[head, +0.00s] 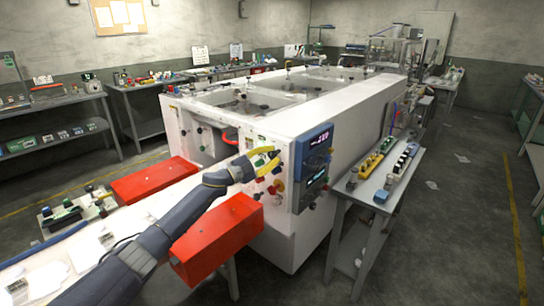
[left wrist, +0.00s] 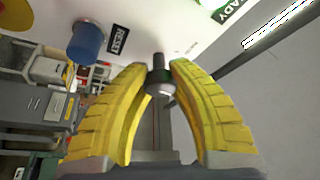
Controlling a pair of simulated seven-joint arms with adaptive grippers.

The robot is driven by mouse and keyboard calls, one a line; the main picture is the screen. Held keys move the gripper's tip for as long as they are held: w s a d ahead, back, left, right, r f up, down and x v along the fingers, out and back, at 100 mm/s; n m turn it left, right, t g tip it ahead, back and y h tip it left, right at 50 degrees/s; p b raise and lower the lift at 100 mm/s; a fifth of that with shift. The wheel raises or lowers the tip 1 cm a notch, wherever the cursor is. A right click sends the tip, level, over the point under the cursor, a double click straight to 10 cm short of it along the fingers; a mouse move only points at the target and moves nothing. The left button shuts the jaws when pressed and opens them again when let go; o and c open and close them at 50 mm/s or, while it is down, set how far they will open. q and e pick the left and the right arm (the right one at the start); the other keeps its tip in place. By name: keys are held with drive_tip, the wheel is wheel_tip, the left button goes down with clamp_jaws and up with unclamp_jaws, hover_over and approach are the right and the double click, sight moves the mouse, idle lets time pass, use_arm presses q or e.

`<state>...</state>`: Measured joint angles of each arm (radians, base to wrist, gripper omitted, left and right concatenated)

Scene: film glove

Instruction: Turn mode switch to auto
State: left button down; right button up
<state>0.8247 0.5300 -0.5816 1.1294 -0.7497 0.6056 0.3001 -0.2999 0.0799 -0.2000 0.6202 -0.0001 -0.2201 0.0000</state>
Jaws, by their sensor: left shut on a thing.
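My left gripper (head: 274,161) reaches the control face at the near end of the white machine, beside the blue-framed panel (head: 314,142). In the left wrist view its two yellow fingers (left wrist: 158,82) are closed around a small dark knob (left wrist: 159,76) with a pale round end, which stands out from the white face. I take this knob to be the mode switch, but no label for it is readable and its pointing direction cannot be told. My right gripper is in neither view.
A blue button (left wrist: 84,45) beside a RESET label (left wrist: 118,39) is close to the fingers. Several coloured knobs (head: 277,186) sit below the gripper. Red boxes (head: 216,238) flank my left arm. A small side table (head: 378,185) stands right of the machine.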

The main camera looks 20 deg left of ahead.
use_arm(q)
drive_tip(key=m+g, duration=0.2)
drive_tip(key=m, duration=0.2)
drive_tip(key=shift+r, duration=0.15)
drive_tip(key=shift+d+m+g+y, duration=0.1)
drive_tip(key=shift+m+g+y, duration=0.35)
drive_tip(key=shift+m, duration=1.15)
drive_tip(key=shift+f, duration=0.2)
drive_tip(key=c, duration=1)
unclamp_jaws()
drive_tip(key=shift+c, duration=0.2)
drive_tip(key=shift+r, duration=0.1)
drive_tip(key=v, duration=1.2)
